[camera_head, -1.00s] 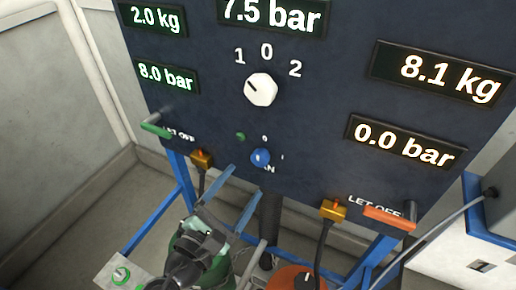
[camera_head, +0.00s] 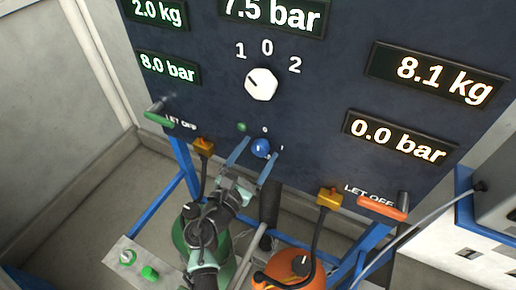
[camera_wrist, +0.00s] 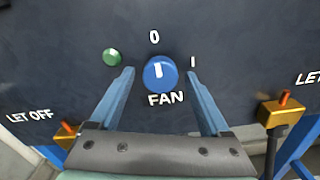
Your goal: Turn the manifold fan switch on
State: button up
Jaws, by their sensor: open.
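The fan switch is a blue round knob (camera_head: 261,148) low on the dark panel, and it also shows in the wrist view (camera_wrist: 160,74). Its white mark points up toward the 0, with the I to its right and the word FAN below. A green lamp or button (camera_wrist: 112,57) sits to its upper left. My gripper (camera_head: 254,160) is open, with its two blue fingers (camera_wrist: 162,92) on either side of the knob. A gap shows between each finger and the knob in the wrist view. I cannot tell how far the fingertips are from the panel.
A white selector knob (camera_head: 261,84) sits above, between lit displays. Gold fittings with orange tops (camera_head: 203,146) (camera_head: 330,197) flank my gripper low on the panel. A green lever (camera_head: 160,118) and an orange lever (camera_head: 382,207) stick out. An orange cylinder (camera_head: 290,273) stands below.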

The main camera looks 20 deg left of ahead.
jog(key=shift+w+d, duration=0.1)
jog(key=shift+w, duration=0.35)
jog(key=shift+c, duration=0.2)
grip_shut()
